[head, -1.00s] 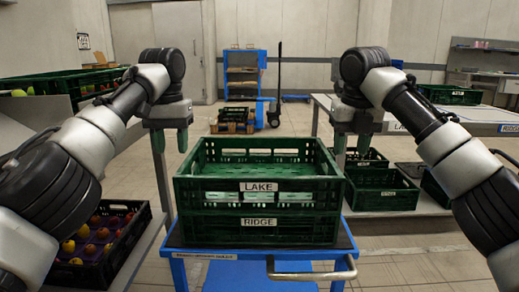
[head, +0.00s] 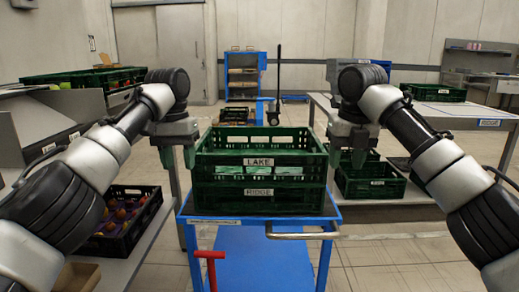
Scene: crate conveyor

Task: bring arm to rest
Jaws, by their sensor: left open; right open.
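My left gripper (head: 177,157) points down, open and empty, at the left of the stacked green crates. My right gripper (head: 346,157) also points down, open and empty, at their right. Both stand apart from the crates, as far as the view shows. The upper crate, labelled LAKE (head: 215,161), sits on the lower crate, labelled RIDGE (head: 215,196). Pale green items show through the upper crate's front opening. Both crates rest on the blue cart (head: 205,221).
The cart's handle (head: 300,235) faces me, with a red bar (head: 209,256) nearby. A crate of fruit (head: 120,229) stands low at left. Green crates (head: 372,184) stand on the right bench's lower shelf. A blue rack (head: 243,75) is at the back. The floor at lower right is clear.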

